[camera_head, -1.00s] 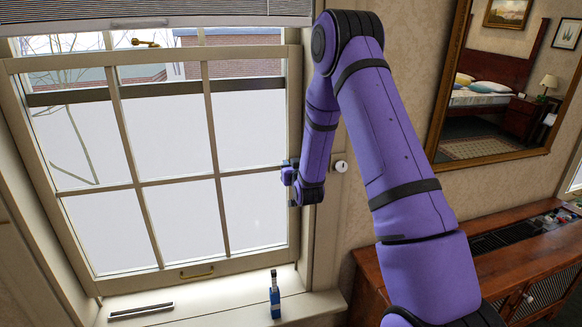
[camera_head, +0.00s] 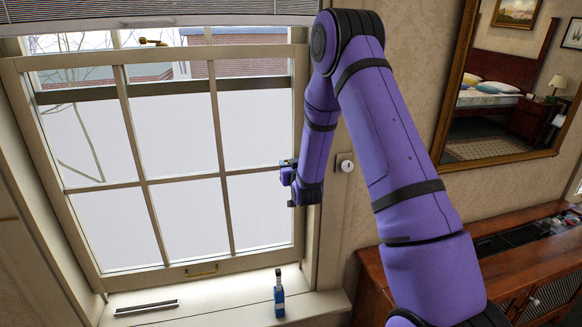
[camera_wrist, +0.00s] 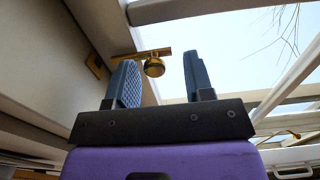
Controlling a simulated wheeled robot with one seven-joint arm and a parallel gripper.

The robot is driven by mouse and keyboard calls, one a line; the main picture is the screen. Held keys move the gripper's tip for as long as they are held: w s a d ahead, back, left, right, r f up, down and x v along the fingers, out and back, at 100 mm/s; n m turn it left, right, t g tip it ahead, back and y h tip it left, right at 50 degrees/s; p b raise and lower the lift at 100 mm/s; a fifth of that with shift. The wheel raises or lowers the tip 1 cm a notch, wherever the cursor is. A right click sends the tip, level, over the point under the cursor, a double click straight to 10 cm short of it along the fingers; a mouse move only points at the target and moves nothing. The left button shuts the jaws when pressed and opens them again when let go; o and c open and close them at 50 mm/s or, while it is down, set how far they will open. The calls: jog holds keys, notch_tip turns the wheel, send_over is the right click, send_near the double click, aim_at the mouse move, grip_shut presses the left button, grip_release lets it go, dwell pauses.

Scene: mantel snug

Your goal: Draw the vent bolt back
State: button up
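The vent bolt (camera_wrist: 143,54) shows in the wrist view as a brass bar with a round knob (camera_wrist: 154,67). A small brass plate (camera_wrist: 96,66) is on the frame to its left. My gripper (camera_wrist: 161,57) is open, with its two blue fingers apart. The knob appears in the gap between them, nearer the left finger; I cannot tell whether they touch. In the head view my gripper (camera_head: 286,171) is at the right side of the window sash (camera_head: 190,181). The bolt cannot be made out there.
A small blue bottle (camera_head: 279,298) and a pale bar (camera_head: 146,308) are on the sill. A white round knob (camera_head: 346,166) is on the wall right of my gripper.

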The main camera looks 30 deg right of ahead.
jog(key=v, duration=1)
jog(key=shift+s, duration=0.4)
jog(key=shift+a, duration=0.1)
jog(key=s+a+r+n+g+y, duration=0.1)
jog(key=s+a+r+g+y, duration=0.2)
jog(key=r, duration=0.4)
jog(key=s+a+r+g+y, duration=0.1)
jog(key=s+a+r+g, duration=0.1)
jog(key=s+a+r, duration=0.45)
jog(key=s+a+r+g, duration=0.1)
jog(key=s+r+g, duration=0.1)
jog(key=s, duration=0.6)
jog(key=s+a+r+n+g, duration=0.1)
jog(key=s+r+g, duration=0.1)
jog(key=s, duration=0.6)
jog(key=s+a+r+n+g+y, duration=0.1)
jog(key=s+r+g, duration=0.2)
jog(key=s, duration=0.5)
jog(key=shift+s+a+r, duration=0.3)
jog(key=shift+s+r, duration=0.05)
jog(key=shift+r, duration=0.25)
